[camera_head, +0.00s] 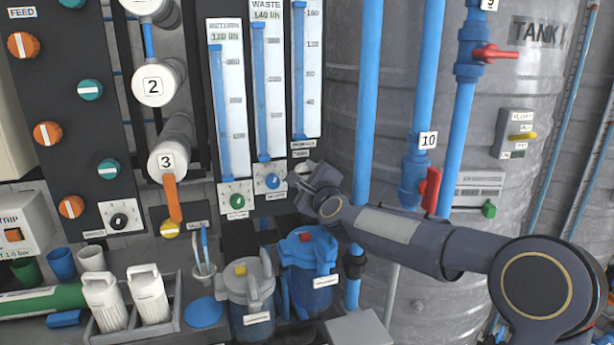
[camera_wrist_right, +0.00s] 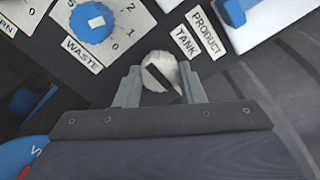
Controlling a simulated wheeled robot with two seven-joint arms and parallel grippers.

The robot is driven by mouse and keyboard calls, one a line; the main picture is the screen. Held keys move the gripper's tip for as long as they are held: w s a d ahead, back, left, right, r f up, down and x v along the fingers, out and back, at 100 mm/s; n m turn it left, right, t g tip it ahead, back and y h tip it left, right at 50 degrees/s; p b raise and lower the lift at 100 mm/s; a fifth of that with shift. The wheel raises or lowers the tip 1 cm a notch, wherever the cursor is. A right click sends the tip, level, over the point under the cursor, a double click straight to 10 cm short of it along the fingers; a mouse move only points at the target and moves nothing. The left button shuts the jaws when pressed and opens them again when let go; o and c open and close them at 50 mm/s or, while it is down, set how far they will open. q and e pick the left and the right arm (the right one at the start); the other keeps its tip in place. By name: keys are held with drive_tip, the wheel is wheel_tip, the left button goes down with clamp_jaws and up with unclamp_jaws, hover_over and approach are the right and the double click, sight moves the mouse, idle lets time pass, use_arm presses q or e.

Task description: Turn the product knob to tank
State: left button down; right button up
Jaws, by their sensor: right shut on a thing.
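The product knob (camera_wrist_right: 158,70) is a small round white knob with a dark bar across its face. In the right wrist view it sits between the two fingers of my right gripper (camera_wrist_right: 160,88), which is shut on it. The bar lies slanted. A TANK label (camera_wrist_right: 185,41) and a PRODUCT label (camera_wrist_right: 207,32) are beside the knob. In the head view my right gripper (camera_head: 309,177) reaches the panel below the third flow meter and hides most of the knob. My left gripper is not in view.
The blue waste knob (camera_head: 272,181) is close to the left of my right gripper, with a green knob (camera_head: 237,201) further left. A blue-lidded canister (camera_head: 308,262) stands just below my right gripper. Blue vertical pipes (camera_head: 368,100) and a red valve handle (camera_head: 431,190) stand to the right.

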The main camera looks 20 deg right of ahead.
drive_tip(key=n, duration=0.4)
drive_tip(key=shift+n, duration=0.3)
drive_tip(key=n+p, duration=0.1)
drive_tip(key=n, duration=0.3)
drive_tip(key=shift+n, duration=0.3)
drive_tip(key=n+p, duration=0.1)
drive_tip(key=n, duration=0.3)
drive_tip(key=shift+r+n, duration=0.1)
drive_tip(key=shift+n, duration=0.2)
drive_tip(key=shift+n+p, duration=0.5)
drive_tip(key=shift+n, duration=1.6)
drive_tip(key=o, duration=1)
drive_tip(key=shift+s, duration=0.1)
